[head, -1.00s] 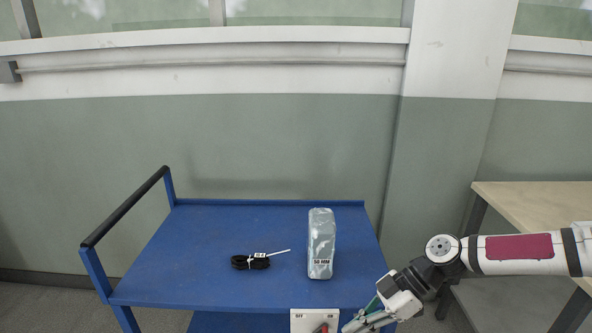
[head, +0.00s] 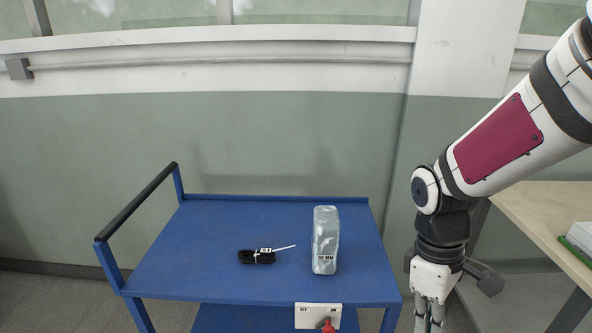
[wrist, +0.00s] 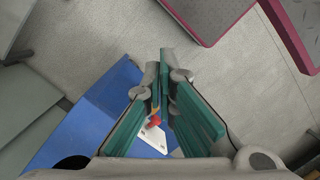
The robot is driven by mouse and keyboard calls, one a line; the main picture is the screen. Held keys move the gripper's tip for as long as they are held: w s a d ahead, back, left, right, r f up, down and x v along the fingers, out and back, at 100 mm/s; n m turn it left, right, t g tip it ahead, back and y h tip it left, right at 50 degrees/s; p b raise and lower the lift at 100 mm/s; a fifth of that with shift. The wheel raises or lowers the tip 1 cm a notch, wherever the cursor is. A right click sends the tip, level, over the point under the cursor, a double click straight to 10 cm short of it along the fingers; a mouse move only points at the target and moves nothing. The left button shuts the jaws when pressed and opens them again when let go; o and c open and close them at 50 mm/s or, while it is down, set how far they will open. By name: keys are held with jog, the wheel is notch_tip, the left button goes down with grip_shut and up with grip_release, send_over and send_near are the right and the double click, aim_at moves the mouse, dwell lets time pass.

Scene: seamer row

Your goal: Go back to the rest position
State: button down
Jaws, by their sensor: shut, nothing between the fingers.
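My gripper (head: 430,318) hangs pointing down to the right of the blue cart (head: 240,290), cut by the lower edge of the head view. In the wrist view its green-padded fingers (wrist: 164,75) come together at the tips, shut and empty. A white switch plate (head: 318,312) marked OFF and ON is on the cart's front, with a red handle (head: 327,325). The handle also shows in the wrist view (wrist: 153,122), partly behind the fingers. The handle's lower part is cut off in the head view.
On the cart top stand a silver wrapped block (head: 326,240) marked 50 MM and a coiled black cable (head: 257,257). A light wooden table (head: 530,205) is at the right, with a white and green item on it.

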jog(key=s+a+r+m+t, duration=0.1)
jog(key=s+r+m+t, duration=0.2)
jog(key=r, duration=0.4)
jog(key=s+a+r+m+t+y+p, duration=0.1)
jog(key=s+r+m+t, duration=0.2)
jog(key=s+r+m, duration=0.2)
jog(key=shift+s+a+r+m, duration=0.3)
jog(key=shift+s+r, duration=0.65)
jog(key=shift+r, duration=0.8)
dwell(0.9)
